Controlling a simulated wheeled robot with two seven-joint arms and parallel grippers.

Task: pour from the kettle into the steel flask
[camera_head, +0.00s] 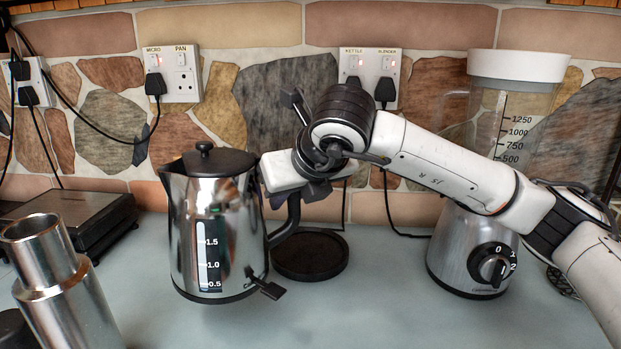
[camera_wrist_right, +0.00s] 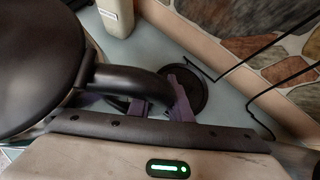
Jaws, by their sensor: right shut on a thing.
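The kettle (camera_head: 213,235) is polished steel with a black lid, a level window and its spout to the left. It is roughly upright, off its round black base (camera_head: 310,255). My right gripper (camera_head: 290,192) is shut on its black handle, on the kettle's right side. In the right wrist view the dark lid (camera_wrist_right: 38,55) fills the left, and the handle (camera_wrist_right: 130,82) runs between the fingers. The steel flask (camera_head: 62,290) stands at the lower left, its open mouth up, apart from the kettle. Its bottom is cut off. My left gripper cannot be made out.
A blender (camera_head: 470,250) with a clear jug stands at the right behind my right arm. A dark flat appliance (camera_head: 85,220) lies at the left by the wall. Wall sockets with hanging cables are behind. The worktop (camera_head: 370,310) is clear at the front middle.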

